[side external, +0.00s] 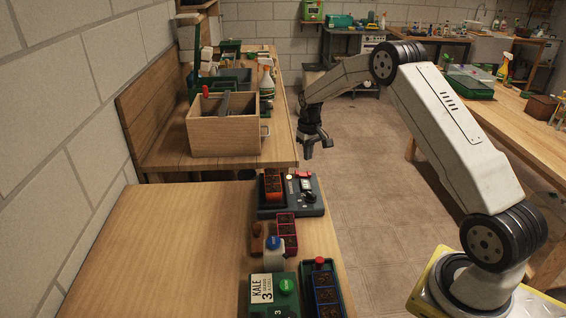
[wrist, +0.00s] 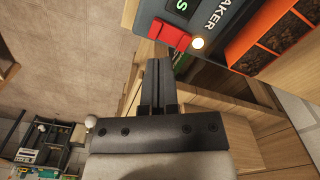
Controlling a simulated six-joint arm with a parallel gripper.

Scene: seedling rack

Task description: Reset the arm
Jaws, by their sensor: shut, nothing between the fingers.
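My gripper (side external: 317,141) hangs at the end of my raised arm in the side external view. It is above the floor, just right of the wooden benches, and apart from everything there. In the wrist view my gripper (wrist: 158,66) has its fingers together with nothing between them. A dark device (side external: 298,196) with a small display stands at the far right corner of the near bench, closer to the camera than the gripper. It also shows at the top of the wrist view (wrist: 217,28), with a red part and a lit round light. An orange seedling tray (side external: 273,184) sits on it.
The near bench (side external: 150,245) holds a red tray (side external: 287,230), a blue-capped bottle (side external: 274,252), a green kale box (side external: 272,292) and a dark tray (side external: 322,290). A wooden crate (side external: 222,133) stands on the far bench. The floor (side external: 370,170) beside the benches is clear.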

